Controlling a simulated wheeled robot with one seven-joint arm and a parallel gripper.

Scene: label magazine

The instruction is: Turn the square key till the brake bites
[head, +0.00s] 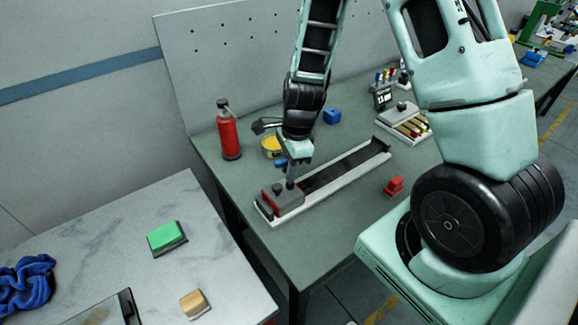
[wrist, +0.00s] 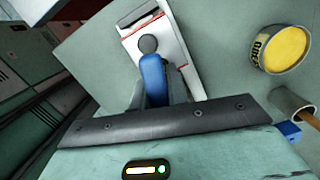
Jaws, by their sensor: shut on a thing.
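The label magazine (head: 345,168) is a long white tray with a dark channel, lying on the green bench. A grey and red block (head: 284,201) sits at its near left end. My gripper (head: 291,163) points down just above this block. In the wrist view, my gripper (wrist: 156,95) is shut on a blue handle, seemingly the square key (wrist: 153,78). A dark round knob (wrist: 148,43) shows just beyond the handle. The key's lower end and its socket are hidden, so I cannot tell how far it is seated or turned.
A red bottle (head: 229,135) and a yellow tin (head: 271,147) stand behind the magazine; the tin also shows in the wrist view (wrist: 283,48). A red block (head: 394,187) lies to its right. A marble table (head: 110,235) with a green-topped block (head: 166,237) is at left.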

